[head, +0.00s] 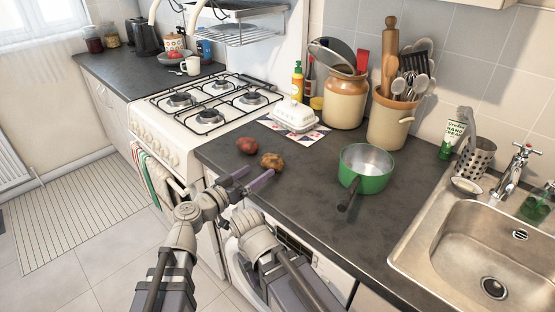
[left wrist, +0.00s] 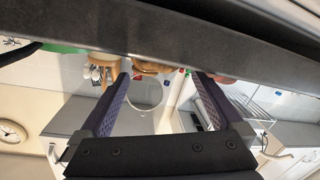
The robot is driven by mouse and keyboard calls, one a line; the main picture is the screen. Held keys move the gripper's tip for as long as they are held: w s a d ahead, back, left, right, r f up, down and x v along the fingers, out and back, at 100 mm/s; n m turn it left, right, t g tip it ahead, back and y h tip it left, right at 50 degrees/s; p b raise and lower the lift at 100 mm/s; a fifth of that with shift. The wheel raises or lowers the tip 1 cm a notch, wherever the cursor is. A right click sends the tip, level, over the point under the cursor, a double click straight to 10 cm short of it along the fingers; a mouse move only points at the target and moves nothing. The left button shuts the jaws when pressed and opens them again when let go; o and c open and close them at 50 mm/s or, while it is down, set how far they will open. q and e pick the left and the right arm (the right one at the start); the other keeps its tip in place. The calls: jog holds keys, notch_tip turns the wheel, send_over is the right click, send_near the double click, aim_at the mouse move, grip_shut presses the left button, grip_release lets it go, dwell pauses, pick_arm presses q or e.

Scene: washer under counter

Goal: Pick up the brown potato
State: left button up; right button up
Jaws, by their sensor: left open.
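The brown potato (head: 272,160) lies on the dark worktop near its front edge, just right of a reddish potato (head: 247,146). My left gripper (head: 257,172) is open and empty at the front edge of the worktop, just short of the brown potato. Its two purple fingers point toward the back of the worktop. In the left wrist view the open fingers (left wrist: 163,76) show with nothing between them. I cannot make out the brown potato in that view. My right gripper is not in view.
A green saucepan (head: 367,168) stands right of the potatoes, its handle toward the front. A white butter dish (head: 294,115) on a patterned mat, a jar (head: 345,100) and a utensil crock (head: 390,122) stand behind. The hob (head: 210,104) is left, the sink (head: 480,245) right.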

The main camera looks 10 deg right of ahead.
aim_at(266, 165)
pick_arm(q)
jog(key=shift+w+d, duration=0.15)
jog(key=shift+d, duration=0.05)
jog(key=shift+b+x, duration=0.3)
jog(key=shift+x, duration=3.55)
jog(key=shift+a, duration=0.1)
jog(key=c, duration=1.1)
